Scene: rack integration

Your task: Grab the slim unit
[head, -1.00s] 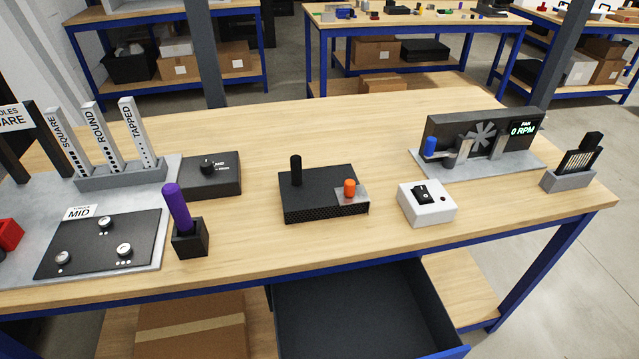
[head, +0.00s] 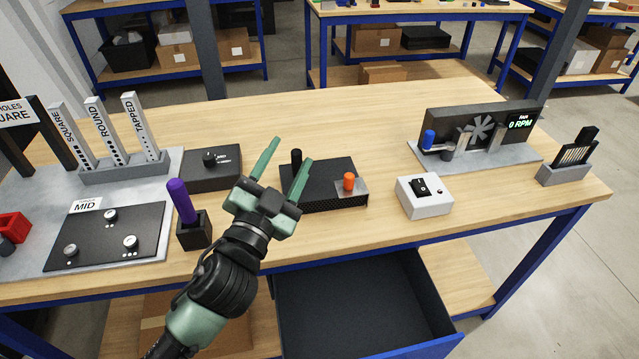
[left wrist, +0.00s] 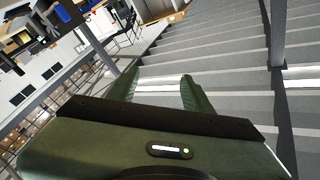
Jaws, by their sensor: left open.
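A flat black unit (head: 325,201) with a perforated front, most likely the slim unit, lies on the middle of the bench. It carries an upright black knob (head: 296,157) and an orange knob (head: 349,181) on a pale plate. My left gripper (head: 292,150) is open and appears in front of the unit's left end, hiding part of it. Nothing shows between its fingers in the left wrist view (left wrist: 160,82); I cannot tell how high it is. My right gripper is not in view.
A purple-handled tool (head: 182,202) in a black holder stands left of my left arm. A black box with a dial (head: 212,170) sits behind it. A white switch box (head: 425,196) and a fan rig (head: 478,140) stand right. An open drawer (head: 362,308) juts out below.

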